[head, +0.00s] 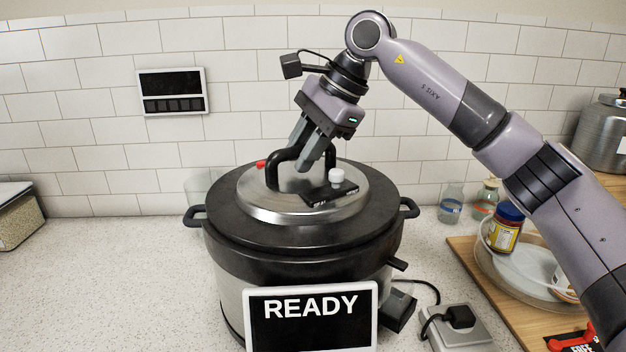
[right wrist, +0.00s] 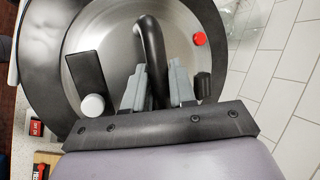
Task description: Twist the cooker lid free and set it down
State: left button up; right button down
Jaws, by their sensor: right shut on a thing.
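The cooker (head: 300,262) stands on the counter with its lid (head: 250,208) seated on top. The lid has a steel disc, a black arched handle (head: 274,172), a white knob (head: 337,175) on a black plate and a small red button (head: 260,164). My right gripper (head: 309,160) comes down from above and is shut on the lid handle. In the right wrist view the handle (right wrist: 152,50) runs between the two fingers, with the white knob (right wrist: 93,105) left and the red button (right wrist: 199,39) right. My left gripper is not in view.
A screen reading READY (head: 312,318) stands before the cooker. A socket block with a plug (head: 458,325) lies to its right. A wooden board (head: 475,262) with a glass dish and a jar (head: 503,230) is farther right. The counter left of the cooker (head: 110,285) is clear.

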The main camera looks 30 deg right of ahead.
jog(key=shift+r, duration=2.45)
